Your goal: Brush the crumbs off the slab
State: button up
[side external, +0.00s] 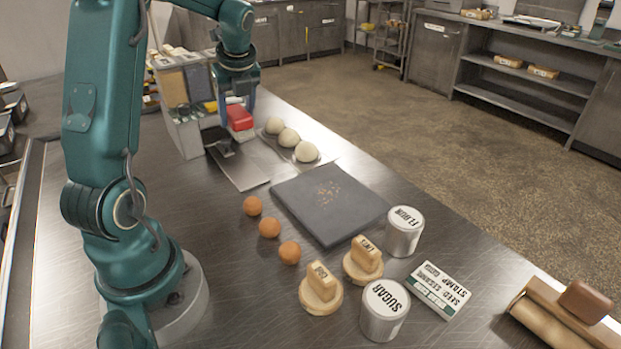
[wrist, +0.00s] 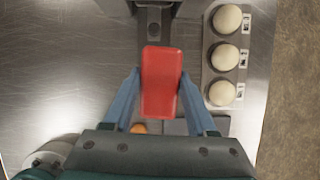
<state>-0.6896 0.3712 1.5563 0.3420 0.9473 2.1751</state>
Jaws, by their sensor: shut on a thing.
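The dark grey slab (side external: 355,222) lies flat on the steel table. A patch of brown crumbs (side external: 328,192) lies near its middle. My gripper (side external: 237,103) is behind and left of the slab, above the table, with its blue fingers shut on a red block-shaped thing (side external: 240,118). In the wrist view the red thing (wrist: 160,85) sits between the two fingers (wrist: 160,78). It may be the brush, but I see no bristles. I cannot tell whether it touches anything below.
Dough balls (side external: 289,138) sit on a tray right of my gripper. A caddy (side external: 185,130) stands left. Orange balls (side external: 269,227) line the slab's near-left side.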

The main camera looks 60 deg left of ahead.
jog(key=w+d+f+m+t, duration=0.1)
jog(key=w+d+m, duration=0.2)
jog(key=d, duration=0.4)
jog(key=w+d+m+t+h, duration=0.15)
jog(key=w+d, duration=0.25)
jog(key=d, duration=0.4)
jog(key=w+d+f+m, duration=0.1)
jog(key=w+d+m, duration=0.2)
jog(key=d, duration=0.4)
jog(key=shift+w+a+f, duration=0.1)
jog(key=shift+a+f, duration=0.05)
jog(key=shift+f, duration=3.35)
jog(key=shift+w+a+f, duration=0.1)
jog(key=shift+a+f, duration=0.15)
jog(key=shift+a, duration=0.05)
jog(key=shift+c, duration=0.7)
jog(key=shift+a+f, duration=0.15)
jog(key=shift+a, duration=3.3)
jog(key=shift+d, duration=3.85)
jog(key=shift+s+a, duration=0.45)
jog(key=shift+a, duration=3.55)
jog(key=shift+d, duration=3.8)
notch_tip(320, 180, up, 2)
jog(key=shift+d+r, duration=0.1)
jog(key=shift+r, duration=0.1)
notch_tip(320, 180, up, 6)
